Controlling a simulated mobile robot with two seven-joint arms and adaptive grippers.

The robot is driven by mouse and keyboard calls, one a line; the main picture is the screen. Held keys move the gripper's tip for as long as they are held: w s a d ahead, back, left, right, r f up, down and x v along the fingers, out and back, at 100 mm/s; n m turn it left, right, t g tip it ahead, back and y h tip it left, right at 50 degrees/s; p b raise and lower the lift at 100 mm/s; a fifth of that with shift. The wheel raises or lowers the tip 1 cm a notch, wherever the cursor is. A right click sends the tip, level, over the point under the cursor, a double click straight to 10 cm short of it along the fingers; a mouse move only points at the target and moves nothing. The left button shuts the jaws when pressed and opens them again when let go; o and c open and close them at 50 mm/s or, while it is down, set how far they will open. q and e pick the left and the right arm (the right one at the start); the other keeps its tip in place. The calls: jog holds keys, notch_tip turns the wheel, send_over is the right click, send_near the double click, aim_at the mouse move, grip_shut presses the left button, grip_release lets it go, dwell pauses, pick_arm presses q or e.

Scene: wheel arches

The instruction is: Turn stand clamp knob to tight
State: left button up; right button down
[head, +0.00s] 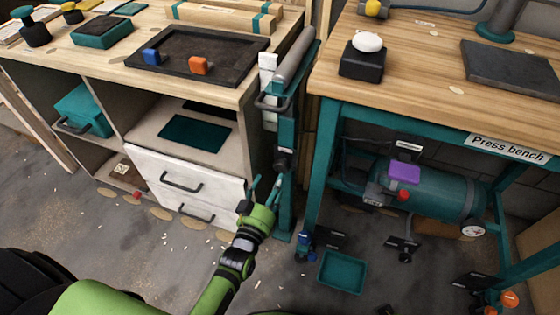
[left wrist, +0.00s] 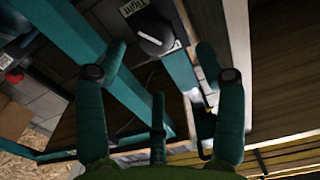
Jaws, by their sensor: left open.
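The stand clamp knob (head: 283,158) is a small dark knob on the teal stand (head: 287,125) between the two benches. In the left wrist view the knob (left wrist: 155,38) is dark grey and round with a pale mark on its face. A white label above it is cut off and turned over, and a second pale label sits at its right. My left gripper (head: 267,184) is open and empty, just below the knob in the head view. In the left wrist view its teal fingers stand left and right of the knob, which appears beyond the fingertips, apparently untouched.
A grey roller (head: 294,62) and a handle are higher on the stand. The drawer cabinet (head: 190,180) is close on the left, and the press bench leg (head: 322,170) is close on the right. A teal tray (head: 342,272) lies on the floor.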

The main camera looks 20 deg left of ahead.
aim_at(280, 169)
pick_arm(q)
jog(key=shift+w, duration=0.35)
jog(key=w+b, duration=0.1)
jog(key=w, duration=0.4)
jog(key=shift+w+d+f+b, duration=0.15)
jog(key=shift+w+b, duration=0.2)
jog(key=shift+b, duration=0.05)
jog(key=shift+w, duration=0.45)
pick_arm(e)
notch_tip(280, 169, up, 4)
jog(key=shift+d+f, duration=0.1)
pick_arm(q)
jog(key=shift+c, duration=0.4)
